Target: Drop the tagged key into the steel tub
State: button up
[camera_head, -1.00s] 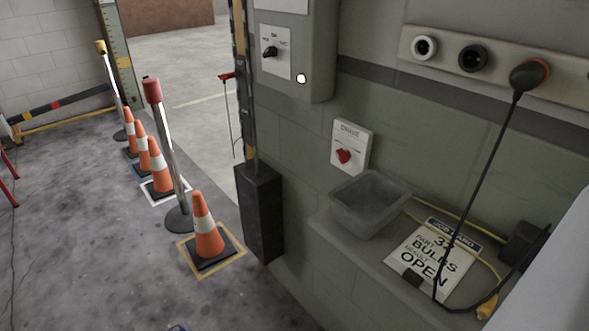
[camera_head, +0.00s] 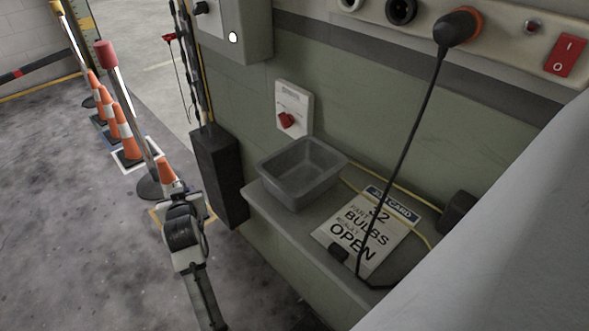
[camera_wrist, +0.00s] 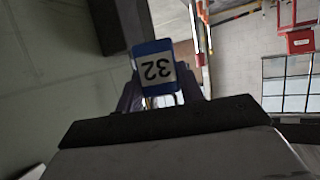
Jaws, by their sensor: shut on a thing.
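The steel tub (camera_head: 290,196) is a grey open box on the ledge by the wall, below a red rotary switch. In the head view it looks empty. My gripper (camera_head: 182,200) is left of the tub, in front of an orange cone in the picture, with a clear gap to the tub. In the wrist view my gripper (camera_wrist: 152,95) is shut on the tagged key. Its blue tag (camera_wrist: 154,68) with a white label reading 32 shows between the fingers. The key's metal part cannot be made out.
A job card (camera_head: 366,229) lies on the ledge right of the tub, with a black cable across it. A dark box (camera_head: 219,175) stands at the ledge's left end. Red-switch plate (camera_head: 293,107) is on the wall behind the tub. Several cones (camera_head: 122,136) stand at left.

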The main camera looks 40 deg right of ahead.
jog(key=s+d+r+m+g+h, duration=0.35)
jog(key=d+r, duration=0.25)
jog(key=r, duration=0.6)
jog(key=s+d+r+m+g+h, duration=0.2)
jog(key=s+d+r+m+h, duration=0.2)
jog(key=d+r, duration=0.55)
jog(key=s+d+r+m+g+h, duration=0.1)
jog(key=s+r+m+g, duration=0.35)
jog(key=s, duration=0.65)
jog(key=s+d+r+m+g+h, duration=0.15)
jog(key=s+r+m+g, duration=0.3)
jog(key=s, duration=0.65)
jog(key=shift+g+y, duration=0.4)
jog(key=shift+g, duration=0.15)
notch_tip(320, 180, down, 7)
jog(key=b, duration=0.4)
jog(key=shift+d, duration=0.1)
jog(key=o, duration=1.1)
jog(key=shift+c, duration=0.2)
